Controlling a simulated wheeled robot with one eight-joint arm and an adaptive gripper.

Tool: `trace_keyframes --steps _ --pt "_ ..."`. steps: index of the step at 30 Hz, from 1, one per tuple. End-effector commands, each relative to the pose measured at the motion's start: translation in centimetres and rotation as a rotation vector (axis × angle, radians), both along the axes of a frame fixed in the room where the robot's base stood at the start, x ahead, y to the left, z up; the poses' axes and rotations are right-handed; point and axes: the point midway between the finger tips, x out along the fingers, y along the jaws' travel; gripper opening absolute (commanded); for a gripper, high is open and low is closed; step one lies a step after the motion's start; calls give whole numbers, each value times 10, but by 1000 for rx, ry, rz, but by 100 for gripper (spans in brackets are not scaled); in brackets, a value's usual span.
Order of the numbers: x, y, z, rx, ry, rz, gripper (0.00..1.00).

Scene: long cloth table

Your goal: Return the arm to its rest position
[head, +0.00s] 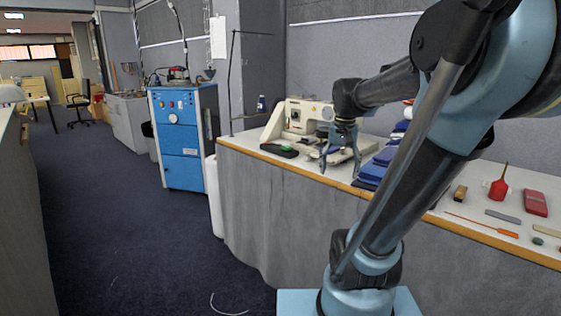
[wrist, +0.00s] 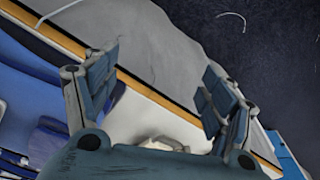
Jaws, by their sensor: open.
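My gripper (head: 341,158) hangs at the end of my arm over the front edge of the long table (head: 238,145), near the sewing machine. Its fingers are spread and nothing is between them. In the wrist view my gripper (wrist: 160,95) also shows open, with the table's edge strip and the grey cloth side behind it. My arm reaches up from the lower middle and bends back toward the table. Part of the table is hidden behind my arm.
A white sewing machine (head: 297,118) stands behind the gripper, with a dark tray (head: 279,151) to its left. Blue folded cloths (head: 374,168) lie right of the gripper. A red oil can (head: 498,188) and small tools lie farther right. The blue cabinet (head: 183,140) stands left; carpet is open.

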Motion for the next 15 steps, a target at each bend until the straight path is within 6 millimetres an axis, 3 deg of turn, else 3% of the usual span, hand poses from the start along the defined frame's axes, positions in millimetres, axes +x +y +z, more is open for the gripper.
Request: trace_keyframes --steps 6,15 --pt "-57 1 -46 -14 -28 110 76" --pt "-118 1 -114 -38 -64 255 76"
